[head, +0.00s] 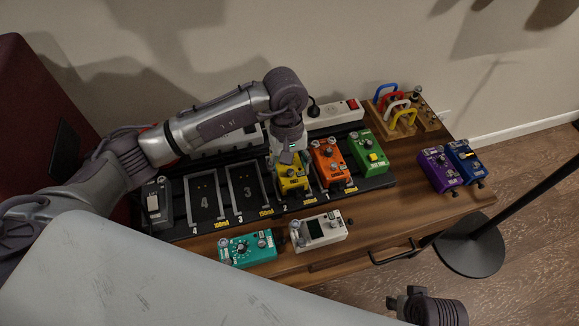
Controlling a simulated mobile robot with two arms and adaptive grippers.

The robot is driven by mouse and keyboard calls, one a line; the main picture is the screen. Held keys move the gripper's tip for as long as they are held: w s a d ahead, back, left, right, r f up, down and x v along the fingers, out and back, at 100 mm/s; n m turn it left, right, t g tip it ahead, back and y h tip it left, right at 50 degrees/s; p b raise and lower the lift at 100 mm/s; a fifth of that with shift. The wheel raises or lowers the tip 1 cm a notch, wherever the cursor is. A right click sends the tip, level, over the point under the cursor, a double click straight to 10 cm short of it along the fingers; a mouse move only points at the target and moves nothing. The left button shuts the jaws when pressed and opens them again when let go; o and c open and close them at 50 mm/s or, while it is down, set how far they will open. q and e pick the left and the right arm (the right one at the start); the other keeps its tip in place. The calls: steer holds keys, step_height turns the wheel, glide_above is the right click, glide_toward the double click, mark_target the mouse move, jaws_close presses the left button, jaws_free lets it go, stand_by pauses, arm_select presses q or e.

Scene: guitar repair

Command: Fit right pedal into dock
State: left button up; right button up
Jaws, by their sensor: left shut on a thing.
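My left gripper (286,158) reaches down from above onto the yellow pedal (293,181) and is shut on it. The yellow pedal is at a slot of the black pedal dock (220,222), just left of the orange pedal (328,161); I cannot tell whether it is fully seated. The gripper hides its rear part. The green pedal (368,150) sits at the dock's right end. Dock slots 4 (204,200) and 3 (247,187) are empty frames. Part of my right gripper (408,297) shows at the bottom right, away from the table; its fingers are unclear.
A teal pedal (247,248) and a white pedal (319,232) lie in front of the dock. Purple (439,170) and blue (464,160) pedals stand at the right. Behind are a power strip (334,115) and a wooden rack of coloured handles (402,107). A black stand (470,245) is on the floor.

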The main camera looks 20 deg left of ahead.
steer(key=shift+r, duration=0.2)
stand_by(0.7)
steer(key=shift+w+r, duration=0.1)
steer(key=shift+r, duration=0.25)
steer(key=shift+r, duration=0.2)
steer(key=shift+s, duration=0.2)
steer(key=shift+r, duration=0.15)
steer(key=shift+r, duration=0.2)
arm_select(q)
steer(key=shift+b, duration=0.35)
arm_select(e)
steer(key=shift+s+d, duration=0.1)
